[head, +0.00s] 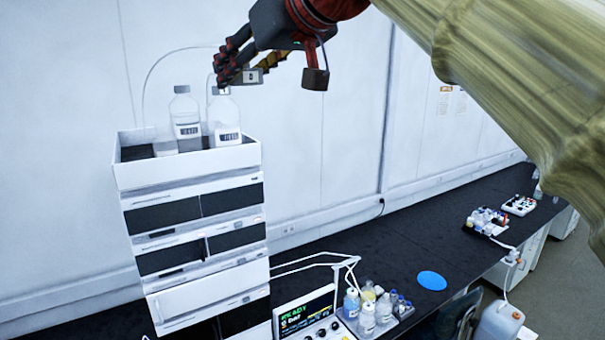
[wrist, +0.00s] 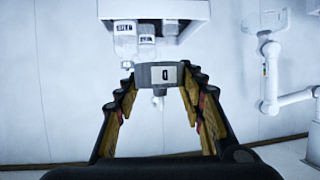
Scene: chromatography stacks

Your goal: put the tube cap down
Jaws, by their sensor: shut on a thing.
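My gripper (head: 240,70) is at the top of the head view, above and beside the bottles on the instrument stack. It is shut on a grey block-shaped tube cap (head: 252,76) with a small dark-marked label. In the wrist view the cap (wrist: 160,74) sits between the two fingertips of my gripper (wrist: 160,80). A short stub shows on one side of it. In the head view the fingers partly hide the cap, and I cannot tell whether it touches the bottle behind it.
Clear bottles (head: 185,115) stand in the white top tray (head: 190,167) of the stack. A thin tube arches behind them. The dark bench (head: 385,245) has a blue disc (head: 432,280), a bottle tray (head: 375,318) and a control box (head: 308,315).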

